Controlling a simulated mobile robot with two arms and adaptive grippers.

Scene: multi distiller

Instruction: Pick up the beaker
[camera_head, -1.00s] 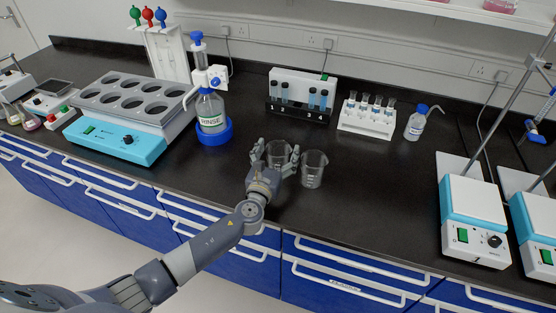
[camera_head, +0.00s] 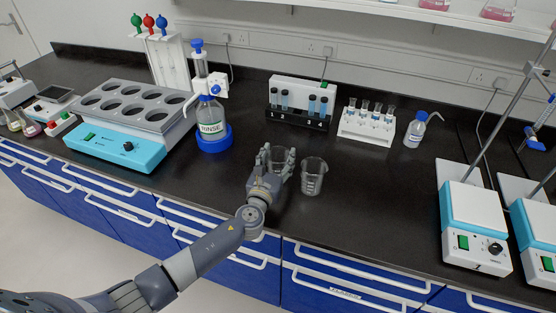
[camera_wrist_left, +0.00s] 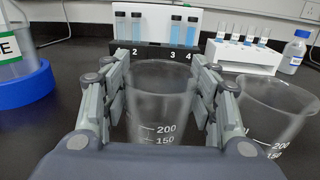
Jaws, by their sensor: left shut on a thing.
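Two clear glass beakers are near the middle of the black bench. The left beaker (camera_head: 281,158) is between the fingers of my left gripper (camera_head: 277,163), which is shut on it. In the left wrist view the held beaker (camera_wrist_left: 160,100) stands upright with a finger against each side, its 200 and 150 marks facing me. Whether its base touches the bench is hidden by the gripper. The second beaker (camera_head: 312,176) stands upright just to the right; it also shows in the left wrist view (camera_wrist_left: 272,112), close to the right finger. My right gripper is not in view.
Vial racks (camera_head: 300,105) (camera_head: 367,127) and a wash bottle (camera_head: 415,130) are behind. Hot plates (camera_head: 473,225) stand right. The bench between the beakers and hot plates is clear.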

